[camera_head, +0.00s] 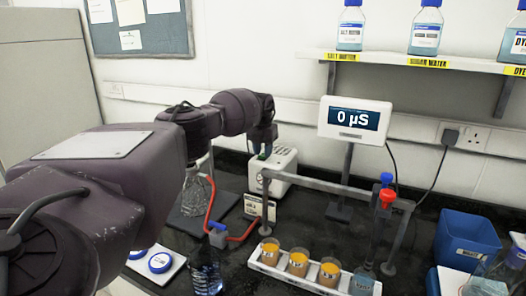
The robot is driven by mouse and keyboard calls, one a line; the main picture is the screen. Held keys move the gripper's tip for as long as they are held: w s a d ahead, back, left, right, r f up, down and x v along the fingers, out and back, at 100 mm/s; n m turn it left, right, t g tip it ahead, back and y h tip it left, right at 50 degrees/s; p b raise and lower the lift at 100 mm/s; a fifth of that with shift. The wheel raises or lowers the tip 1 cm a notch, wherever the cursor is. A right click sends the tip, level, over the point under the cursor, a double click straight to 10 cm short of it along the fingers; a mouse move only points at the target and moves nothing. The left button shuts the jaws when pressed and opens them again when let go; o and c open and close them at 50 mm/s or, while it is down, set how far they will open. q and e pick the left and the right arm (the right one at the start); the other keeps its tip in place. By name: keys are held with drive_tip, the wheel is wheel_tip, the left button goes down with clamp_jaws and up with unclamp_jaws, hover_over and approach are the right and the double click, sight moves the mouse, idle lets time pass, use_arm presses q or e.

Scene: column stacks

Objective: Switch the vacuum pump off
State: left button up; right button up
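The vacuum pump (283,178) is a small white box standing on the dark bench, a little left of the bench's middle. My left arm reaches in from the left and bends down, so that my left gripper (262,149) is at the top left of the pump. The fingers are small, dark and seen from behind. I cannot tell whether they are open or shut, or whether they touch the pump. My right gripper is not in view.
A red hose (210,212) runs beside a glass flask (195,192) left of the pump. A meter (355,119) reads 0 µS. A blue bin (465,238) is at right.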

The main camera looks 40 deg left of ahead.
sight(262, 156)
use_arm(q)
drive_tip(key=o, duration=0.3)
wheel_tip(262, 156, up, 11)
drive_tip(key=s, duration=0.1)
drive_tip(key=shift+d+f+p, duration=0.15)
drive_tip(key=shift+p, duration=0.15)
idle(0.6)
